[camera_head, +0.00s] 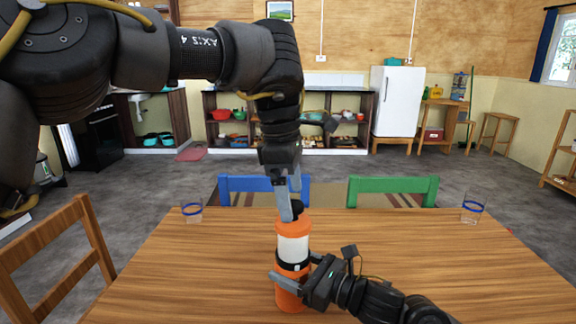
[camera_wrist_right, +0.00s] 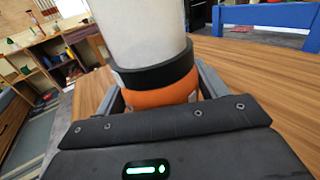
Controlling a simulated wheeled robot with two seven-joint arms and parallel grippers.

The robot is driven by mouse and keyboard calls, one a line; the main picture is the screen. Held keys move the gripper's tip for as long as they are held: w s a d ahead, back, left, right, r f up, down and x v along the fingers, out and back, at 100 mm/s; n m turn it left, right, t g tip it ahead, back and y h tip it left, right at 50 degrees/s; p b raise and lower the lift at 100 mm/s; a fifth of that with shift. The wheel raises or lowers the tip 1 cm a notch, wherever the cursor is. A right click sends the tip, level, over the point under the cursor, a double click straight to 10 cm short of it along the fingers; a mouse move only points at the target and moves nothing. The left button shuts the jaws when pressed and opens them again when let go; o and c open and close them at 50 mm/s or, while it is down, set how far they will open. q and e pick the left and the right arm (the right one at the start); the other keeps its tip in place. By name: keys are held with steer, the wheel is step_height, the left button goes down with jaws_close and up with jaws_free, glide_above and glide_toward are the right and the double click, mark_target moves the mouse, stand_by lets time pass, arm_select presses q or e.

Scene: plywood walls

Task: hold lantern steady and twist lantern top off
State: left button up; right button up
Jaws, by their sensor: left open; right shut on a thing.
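The lantern (camera_head: 291,251) stands upright on the wooden table, with an orange base, a white middle, a black band and an orange top (camera_head: 293,225). Its white part (camera_wrist_right: 143,32) and black band fill the upper middle of the right wrist view. My right gripper (camera_head: 288,276) is shut on the lantern's lower orange body, one finger on each side. My left gripper (camera_head: 291,205) points down from above at the lantern's top, with its fingers open around or beside the dark knob (camera_head: 297,208). Whether they touch the knob cannot be told.
The table (camera_head: 190,270) is clear around the lantern. A glass (camera_head: 192,211) stands at its far left and another glass (camera_head: 472,208) at its far right. A blue chair (camera_head: 250,184), a green chair (camera_head: 393,184) and a wooden chair (camera_head: 60,255) stand at its edges.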

arm_select(q)
steer(key=r, duration=0.4)
steer(key=a+r, duration=0.1)
steer(key=r, duration=0.2)
steer(key=shift+w, duration=0.1)
steer(key=shift+f, duration=0.1)
arm_select(e)
steer(key=o, duration=1.4)
steer(key=shift+d, duration=0.15)
steer(key=v, duration=1.1)
steer(key=shift+s+d, duration=0.2)
steer(key=shift+d, duration=0.15)
